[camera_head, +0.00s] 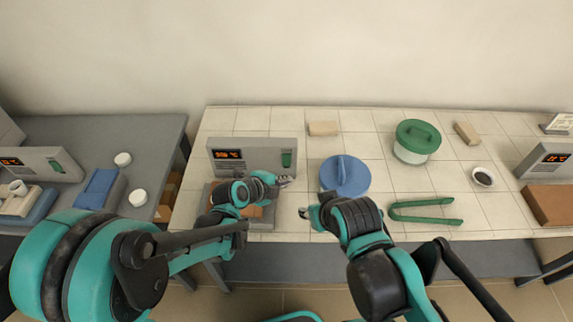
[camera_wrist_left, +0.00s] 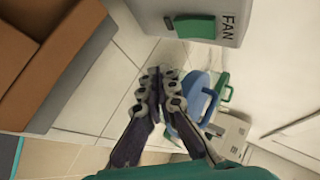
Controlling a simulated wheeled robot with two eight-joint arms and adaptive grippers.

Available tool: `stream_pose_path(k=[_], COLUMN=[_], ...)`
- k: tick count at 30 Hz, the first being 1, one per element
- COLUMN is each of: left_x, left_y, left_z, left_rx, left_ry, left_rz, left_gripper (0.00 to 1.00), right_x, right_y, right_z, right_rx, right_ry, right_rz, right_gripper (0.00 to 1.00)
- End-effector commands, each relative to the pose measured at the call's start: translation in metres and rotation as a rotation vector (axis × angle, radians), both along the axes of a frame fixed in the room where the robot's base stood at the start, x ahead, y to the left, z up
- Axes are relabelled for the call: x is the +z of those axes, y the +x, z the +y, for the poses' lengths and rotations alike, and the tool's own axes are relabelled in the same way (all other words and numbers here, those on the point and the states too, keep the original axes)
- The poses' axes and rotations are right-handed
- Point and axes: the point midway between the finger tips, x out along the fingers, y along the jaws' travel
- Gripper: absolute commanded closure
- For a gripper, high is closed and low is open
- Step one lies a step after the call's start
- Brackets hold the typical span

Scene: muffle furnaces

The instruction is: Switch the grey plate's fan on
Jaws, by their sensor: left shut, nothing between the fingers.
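The grey plate (camera_head: 217,144) stands at the left of the tiled table, with a red-lit display on its upright panel. Its green fan switch (camera_head: 287,159) is at the panel's right end. In the left wrist view the green switch (camera_wrist_left: 195,27) sits beside the word FAN. I cannot tell which way the switch is tipped. My left gripper (camera_head: 285,181) is shut and empty, just in front of and below the switch; its fingertips (camera_wrist_left: 161,78) are apart from it. My right gripper (camera_head: 305,213) hangs near the table's front edge; its fingers are too small to read.
A brown block (camera_wrist_left: 50,60) lies on the plate. A round blue lid (camera_head: 345,174) is close right of my left gripper. Further right are a green-lidded pot (camera_head: 416,148), green tongs (camera_head: 425,211) and a small dark-filled dish (camera_head: 483,177). Another unit (camera_head: 40,163) stands on the left table.

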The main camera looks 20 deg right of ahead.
Motion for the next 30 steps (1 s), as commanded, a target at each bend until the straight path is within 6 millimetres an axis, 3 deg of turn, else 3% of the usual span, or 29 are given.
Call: stream_pose_path(k=[6, 12, 30], left_x=[-0.004, -0.005, -0.005], left_y=[0.026, 0.037, 0.038], left_z=[-0.007, -0.010, -0.011], left_rx=[-0.001, -0.001, -0.001], left_ry=[0.000, 0.001, 0.001], left_rz=[-0.001, 0.000, 0.000], left_gripper=[1.00, 1.00, 1.00], right_x=[-0.004, -0.005, -0.005], right_y=[0.000, 0.000, 0.000], right_z=[0.000, 0.000, 0.000], right_rx=[0.000, 0.000, 0.000], right_ry=[0.000, 0.000, 0.000], right_rz=[0.000, 0.000, 0.000], right_gripper=[0.60, 0.60, 0.60])
